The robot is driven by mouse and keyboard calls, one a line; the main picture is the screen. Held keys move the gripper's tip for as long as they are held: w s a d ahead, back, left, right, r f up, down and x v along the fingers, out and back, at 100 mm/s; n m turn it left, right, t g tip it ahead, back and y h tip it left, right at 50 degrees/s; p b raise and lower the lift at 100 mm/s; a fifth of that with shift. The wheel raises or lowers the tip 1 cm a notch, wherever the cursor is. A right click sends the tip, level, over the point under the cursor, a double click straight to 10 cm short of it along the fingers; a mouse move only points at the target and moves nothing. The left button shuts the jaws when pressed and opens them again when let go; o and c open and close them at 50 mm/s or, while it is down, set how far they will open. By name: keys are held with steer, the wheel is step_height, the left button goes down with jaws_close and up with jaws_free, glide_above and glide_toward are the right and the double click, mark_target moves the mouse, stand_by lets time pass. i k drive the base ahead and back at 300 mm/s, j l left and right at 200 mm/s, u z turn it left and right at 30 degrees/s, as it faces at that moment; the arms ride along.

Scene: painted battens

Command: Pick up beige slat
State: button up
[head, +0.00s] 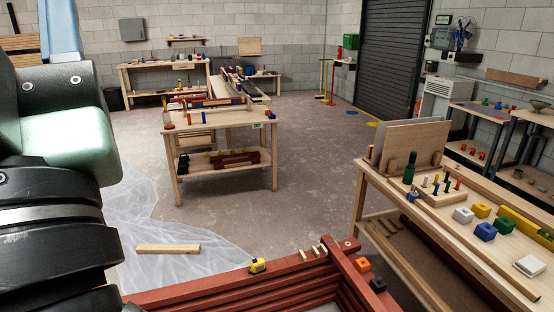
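A short beige slat (168,249) lies flat on a translucent plastic sheet (182,225) on the floor, left of centre in the head view. Its long side runs nearly left to right. Nothing lies on it and it shows whole. Parts of my own arm fill the left edge, close to the camera. My gripper's fingers are not in view, so its place relative to the slat does not show.
A stack of dark red battens (225,289) stands in front, with a yellow tape measure (258,265) on it. A workbench (449,217) with coloured blocks is at right. A wooden table (223,130) stands behind the slat. Concrete floor (300,200) between them is clear.

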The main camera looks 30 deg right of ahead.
mark_target(499, 197)
steer(key=k+z, duration=0.15)
steer(key=z, duration=1.3)
steer(key=i+l+z, duration=0.15)
steer(key=l, duration=0.25)
steer(key=i+l+z, duration=0.1)
steer(key=l, duration=0.25)
steer(key=i+l+z, duration=0.15)
steer(key=l, duration=0.2)
steer(key=i+l+z, duration=0.1)
steer(key=i+l, duration=0.15)
